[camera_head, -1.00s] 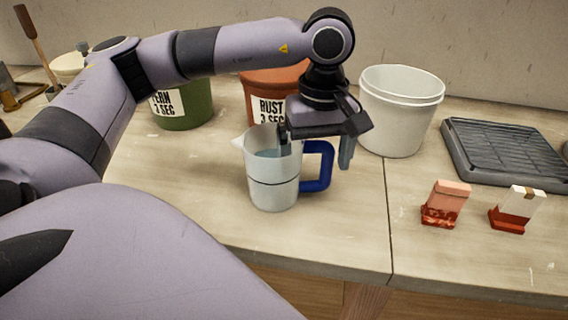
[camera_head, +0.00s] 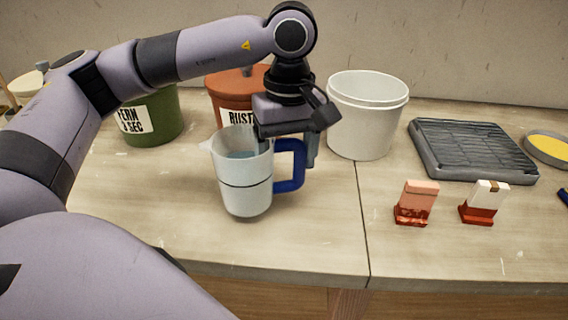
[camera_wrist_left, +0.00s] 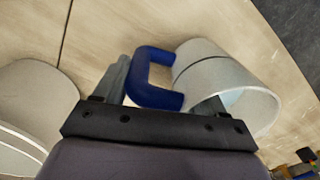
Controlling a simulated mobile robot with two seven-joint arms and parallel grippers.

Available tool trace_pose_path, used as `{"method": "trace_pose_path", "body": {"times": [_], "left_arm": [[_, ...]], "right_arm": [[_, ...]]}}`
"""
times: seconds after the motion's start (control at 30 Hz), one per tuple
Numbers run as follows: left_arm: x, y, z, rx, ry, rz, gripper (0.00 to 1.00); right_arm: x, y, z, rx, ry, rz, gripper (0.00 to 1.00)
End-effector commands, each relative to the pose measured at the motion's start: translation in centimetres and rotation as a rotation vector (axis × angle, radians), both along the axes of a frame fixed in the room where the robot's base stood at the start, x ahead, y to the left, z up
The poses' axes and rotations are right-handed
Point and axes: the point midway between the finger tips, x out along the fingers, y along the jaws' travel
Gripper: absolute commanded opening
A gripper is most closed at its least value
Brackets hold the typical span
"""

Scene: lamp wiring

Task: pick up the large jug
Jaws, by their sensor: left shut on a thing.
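The large jug (camera_head: 243,185) is a pale, translucent vessel with a dark band, a spout on the left and a blue handle (camera_head: 291,166). It holds some bluish liquid and leans slightly. My left gripper (camera_head: 285,147) is shut on it from above, at the handle side. One finger goes down at the rim and the other is outside the handle. In the left wrist view the jug (camera_wrist_left: 215,75) and its handle (camera_wrist_left: 146,82) show at the fingers. A dark shadow lies under its base; I cannot tell whether it is clear of the bench. My right gripper is not in view.
A white bucket (camera_head: 365,125) stands right of the jug. Green (camera_head: 155,125) and rust (camera_head: 225,95) labelled tubs stand behind it. A grey ribbed tray (camera_head: 470,150), two small red-based swatches (camera_head: 415,205) and a yellow dish (camera_head: 550,148) lie right. The bench (camera_head: 310,235) front is bare.

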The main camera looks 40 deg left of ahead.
Motion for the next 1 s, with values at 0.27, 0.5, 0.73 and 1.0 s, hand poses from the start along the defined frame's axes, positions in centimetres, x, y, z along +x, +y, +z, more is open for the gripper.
{"method": "trace_pose_path", "body": {"times": [0.27,0.5,0.73,1.0], "left_arm": [[0.1,-0.1,7.2,-0.003,-0.009,-0.002,0.04],[0.0,0.0,13.5,0.000,-0.009,-0.001,0.04],[0.0,0.0,16.8,0.000,-0.005,-0.001,0.04],[0.0,0.0,18.0,0.000,-0.002,-0.002,0.04]], "right_arm": [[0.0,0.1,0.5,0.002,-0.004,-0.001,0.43],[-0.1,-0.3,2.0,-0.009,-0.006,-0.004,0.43],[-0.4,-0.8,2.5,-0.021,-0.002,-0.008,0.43],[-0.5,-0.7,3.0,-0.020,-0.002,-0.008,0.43]]}}
